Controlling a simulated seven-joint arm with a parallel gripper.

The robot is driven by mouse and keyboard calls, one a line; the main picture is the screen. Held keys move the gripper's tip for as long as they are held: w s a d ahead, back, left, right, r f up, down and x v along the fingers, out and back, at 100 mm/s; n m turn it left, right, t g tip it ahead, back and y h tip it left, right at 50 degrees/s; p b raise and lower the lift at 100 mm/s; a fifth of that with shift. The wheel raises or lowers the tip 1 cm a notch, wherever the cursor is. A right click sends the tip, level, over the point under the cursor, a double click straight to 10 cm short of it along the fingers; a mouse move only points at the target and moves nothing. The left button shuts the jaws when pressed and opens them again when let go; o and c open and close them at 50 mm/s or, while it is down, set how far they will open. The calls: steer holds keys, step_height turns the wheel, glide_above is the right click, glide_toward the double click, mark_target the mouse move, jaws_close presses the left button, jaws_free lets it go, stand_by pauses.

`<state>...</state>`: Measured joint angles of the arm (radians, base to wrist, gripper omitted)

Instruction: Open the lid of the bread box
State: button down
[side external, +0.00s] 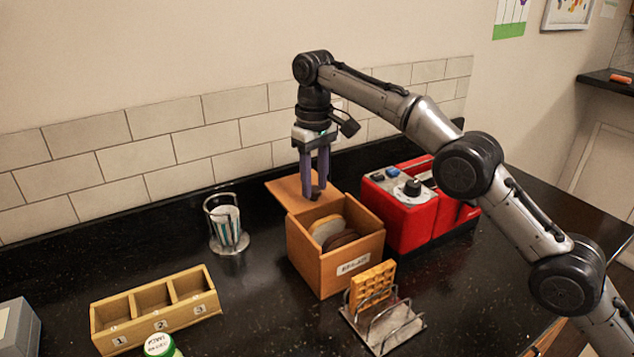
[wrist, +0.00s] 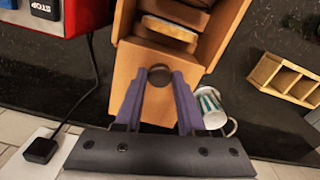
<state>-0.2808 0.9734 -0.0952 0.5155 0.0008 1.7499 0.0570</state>
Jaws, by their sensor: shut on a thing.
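The wooden bread box (side external: 305,258) stands on the black counter in the side view, with bread slices (side external: 326,230) visible inside. Its lid (side external: 287,190) is swung open toward the wall, behind the box. In the wrist view the lid (wrist: 150,106) lies below the open box (wrist: 228,28). My gripper (side external: 316,195) points down at the lid. In the wrist view, its fingers (wrist: 160,76) are on either side of the round dark knob (wrist: 160,70) on the lid and shut on it.
A red toaster (side external: 410,215) stands close to the right of the box. A toast rack (side external: 385,325) holding a waffle (side external: 372,285) is in front. A cup in a wire holder (side external: 228,232) and a three-compartment wooden tray (side external: 160,322) are to the left.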

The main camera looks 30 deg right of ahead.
steer(key=shift+r, duration=0.15)
steer(key=c, duration=0.5)
jaws_free()
